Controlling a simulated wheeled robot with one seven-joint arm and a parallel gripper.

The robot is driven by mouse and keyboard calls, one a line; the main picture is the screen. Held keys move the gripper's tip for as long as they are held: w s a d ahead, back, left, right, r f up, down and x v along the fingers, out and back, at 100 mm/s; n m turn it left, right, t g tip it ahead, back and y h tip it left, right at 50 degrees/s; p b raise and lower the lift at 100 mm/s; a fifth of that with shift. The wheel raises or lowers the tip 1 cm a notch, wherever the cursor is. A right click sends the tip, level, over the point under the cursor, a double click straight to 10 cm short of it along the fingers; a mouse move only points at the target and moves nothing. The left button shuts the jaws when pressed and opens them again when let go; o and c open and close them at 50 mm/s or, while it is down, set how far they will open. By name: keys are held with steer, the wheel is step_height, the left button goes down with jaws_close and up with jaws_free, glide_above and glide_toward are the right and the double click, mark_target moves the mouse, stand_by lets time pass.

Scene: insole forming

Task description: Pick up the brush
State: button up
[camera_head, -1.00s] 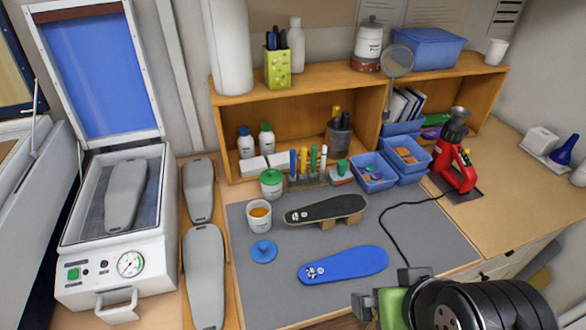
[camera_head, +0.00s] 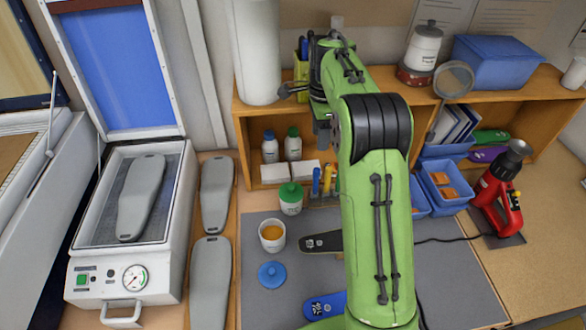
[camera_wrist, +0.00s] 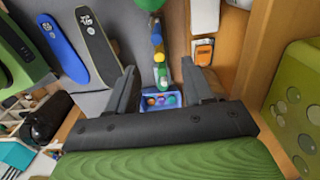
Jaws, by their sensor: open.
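A rack with slim upright tools with blue and yellow handles (camera_head: 322,181) stands at the back of the bench, partly hidden by my arm in the head view. The tools also show in the wrist view (camera_wrist: 157,45) as a row of yellow, blue and green ends. I cannot tell which one is the brush. My gripper (camera_wrist: 159,66) is open and empty, its two dark fingers reaching toward the rack from above, with the tools showing between and beyond the tips. In the head view its fingers are mostly hidden by my arm.
A wooden shelf (camera_head: 242,140) runs behind the rack. A green-lidded jar (camera_head: 291,198), an orange-filled cup (camera_head: 272,236) and a blue tray of coloured pieces (camera_wrist: 160,101) are nearby.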

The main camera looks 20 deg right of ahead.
steer(key=b, duration=0.1)
glide_above(317, 169)
steer(key=s, duration=0.1)
step_height(317, 169, down, 5)
steer(key=f, duration=0.2)
steer(key=w+f, duration=0.1)
steer(key=f, duration=0.2)
steer(key=shift+f, duration=0.4)
step_height(317, 169, down, 4)
steer(key=shift+f, duration=0.1)
steer(key=shift+w+f, duration=0.1)
steer(key=shift+f, duration=0.15)
steer(key=shift+r, duration=0.1)
steer(key=shift+c, duration=1)
steer(key=c, duration=0.7)
jaws_close()
steer(key=shift+r, duration=0.1)
